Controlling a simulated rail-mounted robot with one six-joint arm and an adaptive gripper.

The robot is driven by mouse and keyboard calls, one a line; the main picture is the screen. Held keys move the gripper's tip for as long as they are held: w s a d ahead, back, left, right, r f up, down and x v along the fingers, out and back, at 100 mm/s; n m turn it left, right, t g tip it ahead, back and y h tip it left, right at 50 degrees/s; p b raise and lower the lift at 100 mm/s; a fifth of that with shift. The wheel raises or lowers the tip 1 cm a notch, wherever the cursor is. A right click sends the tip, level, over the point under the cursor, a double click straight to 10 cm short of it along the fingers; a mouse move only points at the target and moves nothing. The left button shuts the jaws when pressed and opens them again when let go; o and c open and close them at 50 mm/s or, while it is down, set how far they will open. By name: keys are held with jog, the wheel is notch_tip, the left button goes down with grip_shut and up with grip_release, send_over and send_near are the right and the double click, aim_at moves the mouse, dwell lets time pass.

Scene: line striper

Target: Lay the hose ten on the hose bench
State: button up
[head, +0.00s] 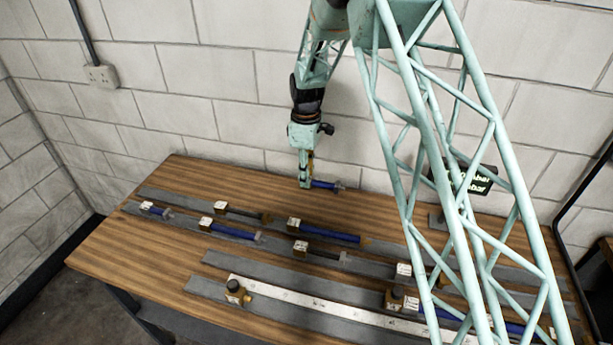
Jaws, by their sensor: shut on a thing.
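My gripper (305,183) is over the back middle of the wooden bench (115,255), pointing down. It is shut on a short blue hose (325,185) with a pale metal end that sticks out to the right. The hose's left part is hidden by the gripper, and I cannot read a number on it. It looks close to the bench top near the back edge; I cannot tell whether it touches. The bench carries long grey strips (222,258) running left to right.
Blue hoses (330,233) and dark hoses (325,254) with white tags lie along the strips. Brass fittings with dark knobs (236,291) sit on a pale perforated bar (310,302) at the front. A dark sign (470,180) stands at the back right. A block wall is behind.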

jog(key=shift+f+b, duration=0.9)
jog(key=shift+f, duration=2.35)
jog(key=o, duration=0.9)
jog(key=shift+r, duration=0.15)
notch_tip(320, 180, up, 12)
jog(key=shift+f, duration=0.25)
jog(key=shift+r, duration=0.15)
